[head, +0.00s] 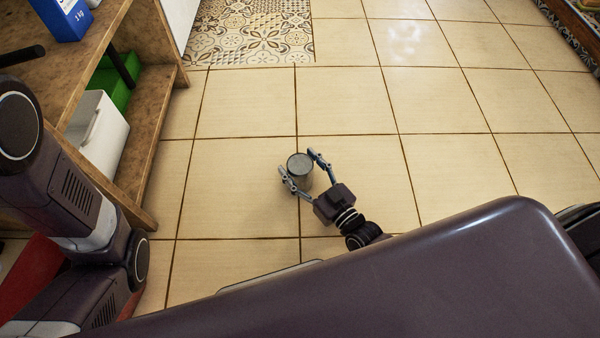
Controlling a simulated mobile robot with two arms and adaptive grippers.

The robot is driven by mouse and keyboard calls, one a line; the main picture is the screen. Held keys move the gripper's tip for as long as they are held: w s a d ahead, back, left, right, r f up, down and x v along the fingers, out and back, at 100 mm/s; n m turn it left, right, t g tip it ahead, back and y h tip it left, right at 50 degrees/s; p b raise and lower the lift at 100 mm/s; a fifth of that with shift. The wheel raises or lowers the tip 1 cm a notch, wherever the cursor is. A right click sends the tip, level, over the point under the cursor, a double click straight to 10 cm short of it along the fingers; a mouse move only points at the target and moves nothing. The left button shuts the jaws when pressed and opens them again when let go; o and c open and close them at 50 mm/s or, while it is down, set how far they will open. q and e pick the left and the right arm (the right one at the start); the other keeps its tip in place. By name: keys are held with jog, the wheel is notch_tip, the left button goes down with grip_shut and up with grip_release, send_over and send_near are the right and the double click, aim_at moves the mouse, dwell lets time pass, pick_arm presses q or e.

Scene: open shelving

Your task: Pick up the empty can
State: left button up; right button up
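The empty can (300,165) is a small grey metal cylinder in the middle of the head view, over the tiled floor. My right gripper (302,169) comes in from the lower right, with one finger on each side of the can. The fingers are spread around the can's width. I cannot tell from this view whether both fingers press on it or whether the can is off the floor. My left arm shows along the left edge, but its gripper is outside the view.
A wooden open shelf (152,135) stands at the left, holding a white container (98,133), a green crate (118,84) and a blue box (66,18). The tiled floor (350,100) around the can is clear. A patterned mat (250,30) lies at the back.

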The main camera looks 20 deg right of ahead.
jog(key=c, duration=0.8)
jog(key=shift+r, duration=0.1)
jog(key=shift+c, duration=0.2)
